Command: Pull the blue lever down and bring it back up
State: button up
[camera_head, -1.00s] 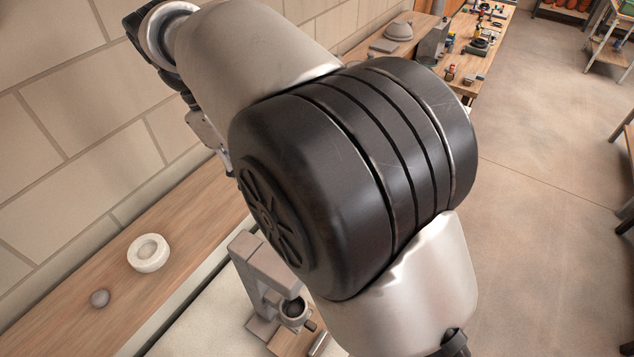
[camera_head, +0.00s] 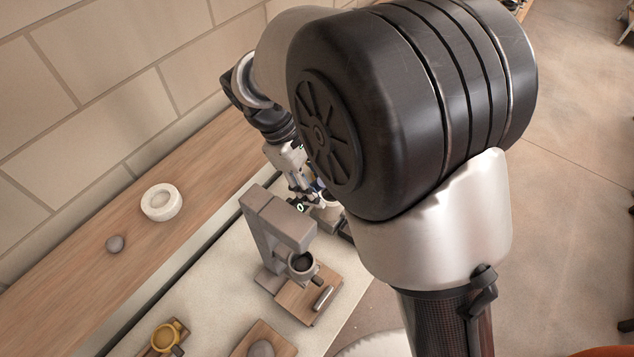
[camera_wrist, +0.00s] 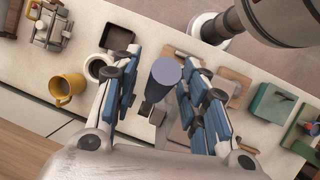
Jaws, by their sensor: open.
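In the wrist view, a slate-blue round end on a darker stem (camera_wrist: 166,73) sits between the fingers of my gripper (camera_wrist: 162,57). It looks like the blue lever, seen almost end-on. The fingers are apart on either side of it, and I cannot tell whether either touches it. In the head view, my gripper (camera_head: 304,190) is small and partly hidden behind the grey stand (camera_head: 277,222) and my arm. A small dark blue patch (camera_head: 318,185) shows beside it, too small to identify surely.
A yellow mug (camera_wrist: 63,88), a silver device (camera_wrist: 50,25) and a green box (camera_wrist: 270,105) are on the bench. A white ring-shaped dish (camera_head: 161,203) and a grey ball (camera_head: 115,244) lie on the wooden ledge by the wall. Open floor (camera_head: 580,180) is at right.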

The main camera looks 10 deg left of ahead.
jog(key=shift+f, duration=0.1)
jog(key=shift+c, duration=0.2)
grip_shut()
dwell(0.6)
